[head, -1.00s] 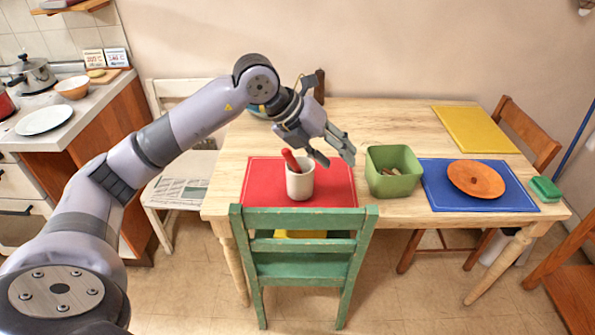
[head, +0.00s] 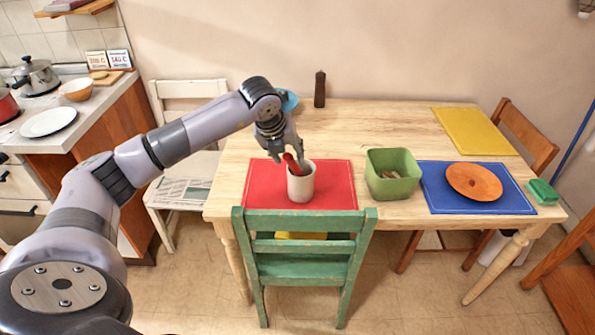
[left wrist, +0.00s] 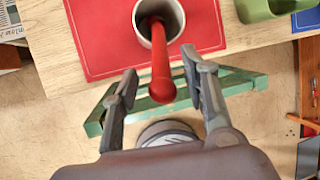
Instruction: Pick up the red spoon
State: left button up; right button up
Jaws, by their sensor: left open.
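The red spoon (head: 292,163) stands tilted in a white cup (head: 301,184) on the red placemat (head: 335,180). In the left wrist view the red spoon (left wrist: 161,62) leans out of the cup (left wrist: 172,12) with its rounded end towards me. My left gripper (head: 284,158) is above the cup, pointing down. In the left wrist view its open fingers (left wrist: 161,80) are on either side of the spoon's end, with gaps visible. The part of the spoon down in the cup is hidden. My right gripper is not in view.
A green box (head: 392,175) with small items stands right of the red mat. A green chair (head: 303,255) is at the table's near edge. A dark pepper mill (head: 319,90) and a blue item (head: 290,100) stand behind.

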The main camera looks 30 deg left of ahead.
aim_at(293, 165)
pick_arm(q)
jog(key=p+x, duration=0.2)
jog(key=x, duration=0.3)
jog(key=shift+w+f, duration=0.2)
jog(key=shift+f, duration=0.15)
grip_shut()
jog(key=shift+r, duration=0.1)
